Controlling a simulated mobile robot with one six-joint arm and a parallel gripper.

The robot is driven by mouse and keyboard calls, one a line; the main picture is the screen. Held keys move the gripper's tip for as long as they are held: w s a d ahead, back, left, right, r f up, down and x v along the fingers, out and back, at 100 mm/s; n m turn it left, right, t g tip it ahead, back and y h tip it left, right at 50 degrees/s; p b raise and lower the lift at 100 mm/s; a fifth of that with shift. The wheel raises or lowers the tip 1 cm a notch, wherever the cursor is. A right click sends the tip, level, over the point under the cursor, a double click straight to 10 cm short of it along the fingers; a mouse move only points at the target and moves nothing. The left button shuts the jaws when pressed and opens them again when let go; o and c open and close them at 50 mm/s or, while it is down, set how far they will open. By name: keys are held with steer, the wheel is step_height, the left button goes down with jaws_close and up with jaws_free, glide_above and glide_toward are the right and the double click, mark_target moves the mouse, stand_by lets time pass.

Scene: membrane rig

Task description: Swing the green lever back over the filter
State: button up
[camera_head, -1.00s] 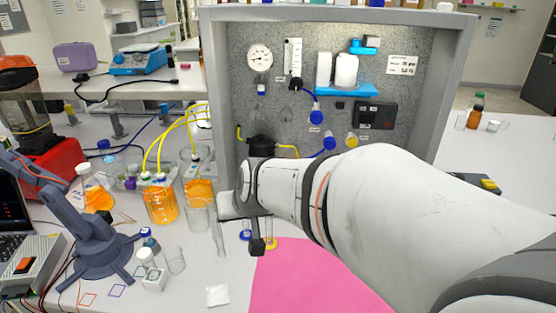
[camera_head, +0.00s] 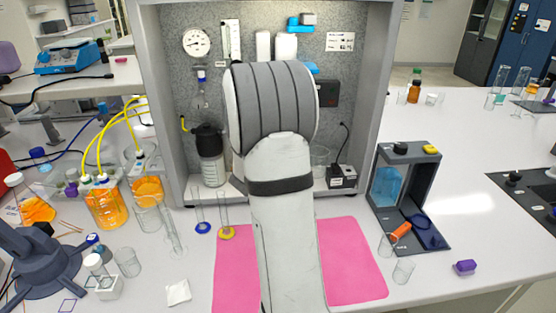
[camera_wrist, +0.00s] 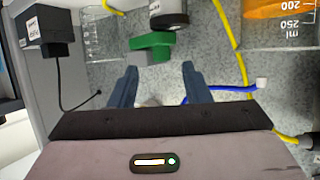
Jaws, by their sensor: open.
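The green lever (camera_wrist: 150,43) shows in the wrist view, just beyond my fingertips and roughly in line with the gap between them. It does not appear to be between the fingers. My gripper (camera_wrist: 158,72) is open and empty, its two blue-grey fingers apart. A dark round part with a pale label (camera_wrist: 168,14) sits just past the lever; I cannot tell if it belongs to the filter. In the head view, my arm hides the lever and my gripper, and no filter can be made out.
The rig's grey frame (camera_head: 385,70) encloses the work area. A black-capped bottle (camera_head: 212,160) stands left of my arm, a black power box (camera_head: 342,176) right. Yellow tubing (camera_wrist: 232,40) and blue tubing (camera_wrist: 220,97) run close to my right finger. A pink mat (camera_head: 352,262) lies in front.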

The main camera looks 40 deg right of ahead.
steer(key=shift+x, duration=2.15)
steer(key=c, duration=0.9)
steer(key=shift+r+p, duration=0.1)
steer(key=shift+p, duration=0.35)
jaws_close()
